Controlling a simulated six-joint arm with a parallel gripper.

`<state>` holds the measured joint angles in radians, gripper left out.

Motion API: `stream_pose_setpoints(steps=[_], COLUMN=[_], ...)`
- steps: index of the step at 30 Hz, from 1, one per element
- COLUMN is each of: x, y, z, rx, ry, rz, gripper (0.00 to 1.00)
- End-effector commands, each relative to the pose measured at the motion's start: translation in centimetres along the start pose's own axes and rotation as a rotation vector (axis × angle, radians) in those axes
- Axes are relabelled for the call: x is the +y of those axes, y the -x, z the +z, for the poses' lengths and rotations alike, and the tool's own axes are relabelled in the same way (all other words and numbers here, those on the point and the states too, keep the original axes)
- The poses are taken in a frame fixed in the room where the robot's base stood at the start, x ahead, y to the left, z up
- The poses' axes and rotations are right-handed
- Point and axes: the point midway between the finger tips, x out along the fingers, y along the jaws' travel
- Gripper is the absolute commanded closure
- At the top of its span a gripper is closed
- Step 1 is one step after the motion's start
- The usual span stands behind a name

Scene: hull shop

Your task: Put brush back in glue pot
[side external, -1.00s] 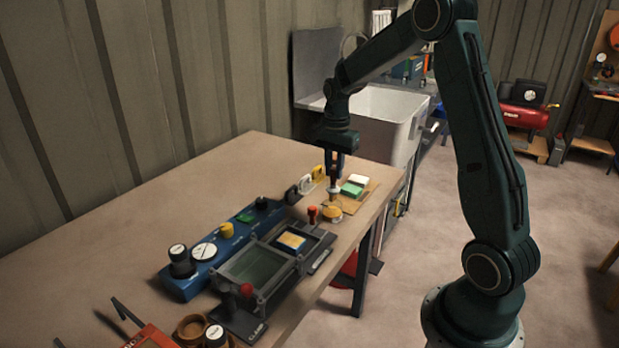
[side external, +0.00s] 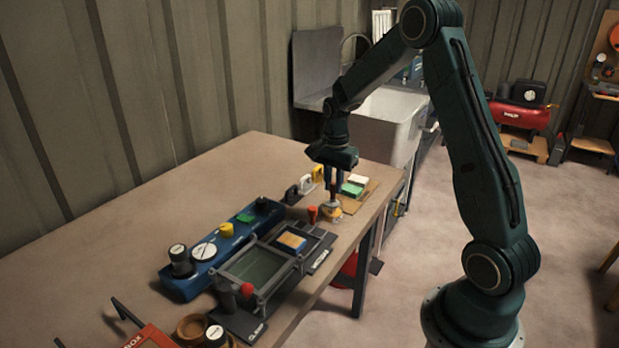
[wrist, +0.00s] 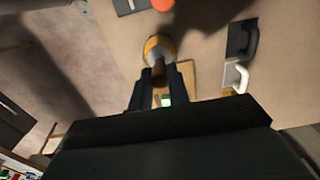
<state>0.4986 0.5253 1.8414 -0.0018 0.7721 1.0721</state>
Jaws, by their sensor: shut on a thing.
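My gripper (side external: 333,190) points down over the glue pot and is shut on the brush. The brush (wrist: 158,72) shows in the wrist view as a brown handle between my two fingers. The glue pot (side external: 331,212) is a small yellow-orange pot near the table's right edge; its yellow rim and pale inside also show in the wrist view (wrist: 152,44). The brush's lower end overlaps the pot in both views. I cannot tell how deep it reaches or whether it touches the pot's bottom; the bristles are hidden.
Green and white blocks (side external: 352,189) lie on a tan board (side external: 368,194) just behind the pot. A red knob (side external: 312,214) stands close left of it, by the grey framed fixture (side external: 262,262). Black, white and yellow handled pieces (wrist: 240,75) stand nearby. The table's left part is clear.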

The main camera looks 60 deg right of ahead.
Motion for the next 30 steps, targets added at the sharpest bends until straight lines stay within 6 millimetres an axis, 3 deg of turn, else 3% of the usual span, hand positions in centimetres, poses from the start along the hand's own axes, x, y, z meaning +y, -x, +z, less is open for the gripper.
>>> stream_pose_setpoints(steps=[1, 2, 5, 20, 30], x=[0.0, 0.0, 0.0, -0.1, -0.1], y=[-0.1, -0.1, -0.1, 0.7, 5.0], z=[0.0, 0.0, 0.0, 0.0, -0.1], rx=[-0.001, -0.001, 0.000, 0.001, 0.002], ry=[0.000, 0.000, 0.000, 0.000, 0.000], rz=[0.001, 0.001, 0.001, -0.002, -0.004], gripper=[1.00, 0.79, 0.61, 0.61, 0.61])
